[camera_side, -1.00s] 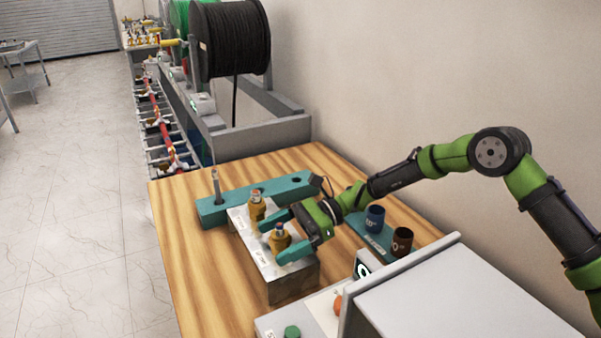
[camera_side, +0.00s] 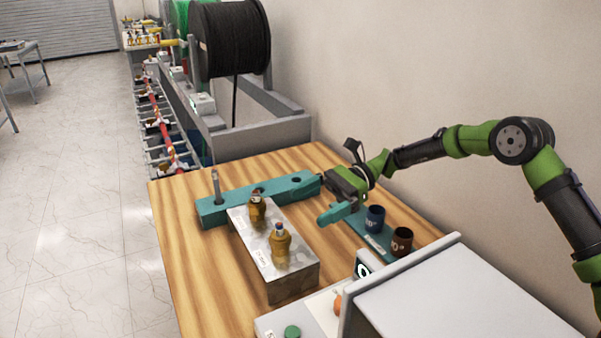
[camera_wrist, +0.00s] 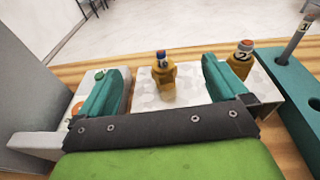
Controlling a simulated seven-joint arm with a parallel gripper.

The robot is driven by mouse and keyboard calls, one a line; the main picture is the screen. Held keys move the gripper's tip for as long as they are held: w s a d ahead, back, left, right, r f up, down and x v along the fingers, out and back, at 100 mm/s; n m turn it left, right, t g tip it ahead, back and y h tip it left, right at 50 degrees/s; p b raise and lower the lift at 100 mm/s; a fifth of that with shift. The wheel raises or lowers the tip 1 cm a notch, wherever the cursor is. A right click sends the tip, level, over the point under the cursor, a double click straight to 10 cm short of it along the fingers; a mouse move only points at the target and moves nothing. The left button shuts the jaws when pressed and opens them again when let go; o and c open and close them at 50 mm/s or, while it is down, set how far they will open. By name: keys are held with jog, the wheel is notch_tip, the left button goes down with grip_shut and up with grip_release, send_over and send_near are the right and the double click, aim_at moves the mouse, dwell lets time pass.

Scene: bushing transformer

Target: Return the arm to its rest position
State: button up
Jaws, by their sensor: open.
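My gripper (camera_side: 330,196) is open and empty in the side view, above the table to the right of the grey block (camera_side: 291,277). Its two teal fingers are spread apart, and they also frame the lower part of the wrist view (camera_wrist: 165,92). Two amber bushings stand upright on the block. The front one (camera_side: 280,249) has a blue top and appears between the fingers, farther off, in the wrist view (camera_wrist: 164,80). The rear one (camera_side: 257,212) is marked 2 in the wrist view (camera_wrist: 241,60). Neither is touched by the fingers.
A teal bar (camera_side: 240,202) with a metal pin (camera_side: 216,187) lies behind the block. A blue cup (camera_side: 375,218) and a brown cup (camera_side: 402,241) stand on a teal strip near the gripper. A grey box (camera_side: 450,295) fills the front right. The left table side is clear.

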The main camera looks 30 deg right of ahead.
aim_at(282, 226)
jog(key=a+n+g, duration=0.2)
jog(key=w+a+f+n+g, duration=0.1)
jog(key=a+g, duration=0.1)
jog(key=shift+h, duration=0.4)
jog(key=shift+a+f+n+g+h, duration=0.3)
jog(key=shift+a+f+g, duration=0.2)
jog(key=shift+a+f, duration=0.2)
